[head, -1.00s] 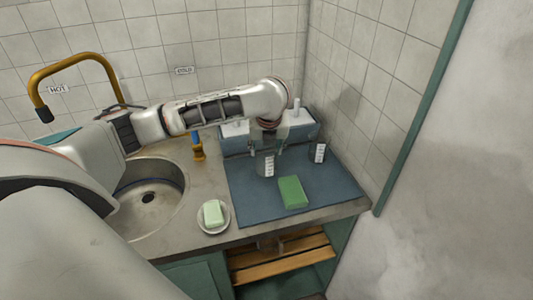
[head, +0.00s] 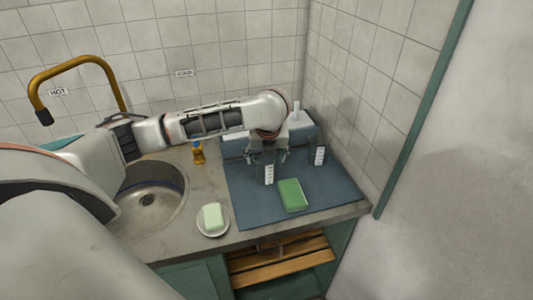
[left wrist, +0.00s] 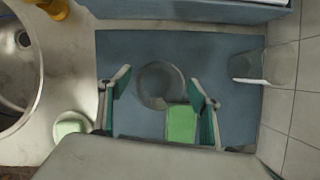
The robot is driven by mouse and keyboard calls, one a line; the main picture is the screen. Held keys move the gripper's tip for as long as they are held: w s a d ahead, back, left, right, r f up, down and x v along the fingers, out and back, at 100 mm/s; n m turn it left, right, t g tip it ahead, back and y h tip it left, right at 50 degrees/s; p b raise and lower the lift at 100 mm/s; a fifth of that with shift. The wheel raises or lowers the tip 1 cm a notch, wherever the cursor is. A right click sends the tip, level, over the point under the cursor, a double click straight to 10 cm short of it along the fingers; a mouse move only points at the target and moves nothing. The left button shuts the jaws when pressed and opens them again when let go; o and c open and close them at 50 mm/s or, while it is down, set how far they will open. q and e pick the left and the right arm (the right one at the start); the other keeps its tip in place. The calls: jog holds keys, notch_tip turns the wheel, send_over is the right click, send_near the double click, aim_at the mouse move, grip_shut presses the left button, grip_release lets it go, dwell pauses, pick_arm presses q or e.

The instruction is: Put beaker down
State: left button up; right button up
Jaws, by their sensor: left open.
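A clear beaker with a white label (head: 269,174) stands upright on the blue-grey mat (head: 245,203), left of and behind the green sponge (head: 292,194). My left gripper (head: 270,156) is above it, pointing down. In the left wrist view its fingers are spread open, with the round beaker (left wrist: 160,86) between them and gaps on both sides. My right gripper is not in view.
A second beaker (head: 319,156) stands to the right, near the tiled wall. A soap dish (head: 213,232) and the sink (head: 150,200) are to the left. The mat's front right is clear.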

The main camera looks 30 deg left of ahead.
pick_arm(q)
jog(key=v, duration=1.2)
dwell(0.3)
